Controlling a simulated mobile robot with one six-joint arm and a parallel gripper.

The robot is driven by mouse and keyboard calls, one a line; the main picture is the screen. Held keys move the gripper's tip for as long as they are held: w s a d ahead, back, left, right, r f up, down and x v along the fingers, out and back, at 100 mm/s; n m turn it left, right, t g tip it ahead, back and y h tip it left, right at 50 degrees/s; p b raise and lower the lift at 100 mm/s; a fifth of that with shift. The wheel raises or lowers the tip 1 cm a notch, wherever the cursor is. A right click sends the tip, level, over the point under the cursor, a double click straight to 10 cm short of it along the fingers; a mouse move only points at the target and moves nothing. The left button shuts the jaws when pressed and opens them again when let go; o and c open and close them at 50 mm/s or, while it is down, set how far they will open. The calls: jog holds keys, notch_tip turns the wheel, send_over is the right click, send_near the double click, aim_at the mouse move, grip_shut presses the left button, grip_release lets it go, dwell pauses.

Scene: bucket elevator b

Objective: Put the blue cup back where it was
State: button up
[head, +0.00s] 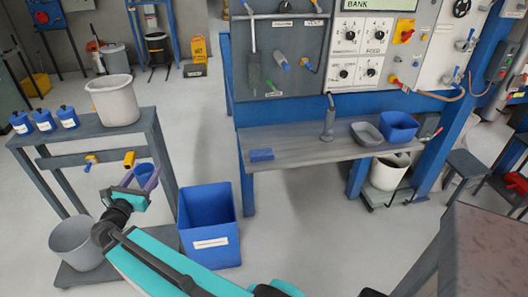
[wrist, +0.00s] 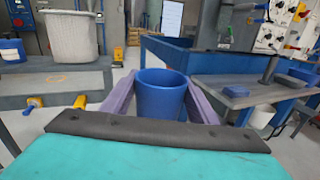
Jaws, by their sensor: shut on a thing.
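The blue cup (wrist: 160,98) is upright between the two purple fingers of my gripper (wrist: 160,105) in the wrist view, and the fingers are shut on it. In the head view the blue cup (head: 145,173) is partly hidden by my gripper (head: 150,180). There my gripper is in front of the right part of the grey stand (head: 140,119) at the left, below its top. I cannot tell from these frames whether the cup touches anything besides the fingers.
A white bucket (head: 115,102) and several blue bottles (head: 45,120) stand on the stand's top. A yellow-handled valve (head: 129,159) is close to the cup. A blue bin (head: 208,222) stands on the floor. The workbench (head: 300,144) holds a blue tub (head: 398,126) and grey bowl (head: 366,134).

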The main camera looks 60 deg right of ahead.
jog(key=s+d+f+m+g+h, duration=0.1)
jog(key=s+d+g, duration=0.15)
jog(key=d, duration=0.45)
jog(key=s+d+m+g, duration=0.1)
jog(key=s+d, duration=0.3)
jog(key=d, duration=0.3)
jog(key=s+d+f+m+g+b, duration=0.1)
jog(key=s+d+m+g, duration=0.1)
jog(key=s+d, duration=1)
jog(key=s+d+f+m+g+b, duration=0.2)
jog(key=s+d+g, duration=0.3)
jog(key=s+d, duration=0.7)
jog(key=s+m, duration=0.1)
jog(key=s, duration=0.3)
jog(key=shift+s+d+f, duration=0.15)
jog(key=shift+s+d, duration=0.1)
jog(key=shift+s, duration=0.1)
jog(key=shift+d+g, duration=0.1)
jog(key=shift+g, duration=0.15)
jog(key=shift+w+d+f, duration=0.25)
jog(key=shift+d, duration=2.2)
jog(key=shift+w+d+f, duration=0.2)
jog(key=shift+w+d, duration=0.05)
jog(key=shift+d, duration=2.25)
jog(key=shift+w+d+f, duration=0.25)
jog(key=shift+d, duration=2.2)
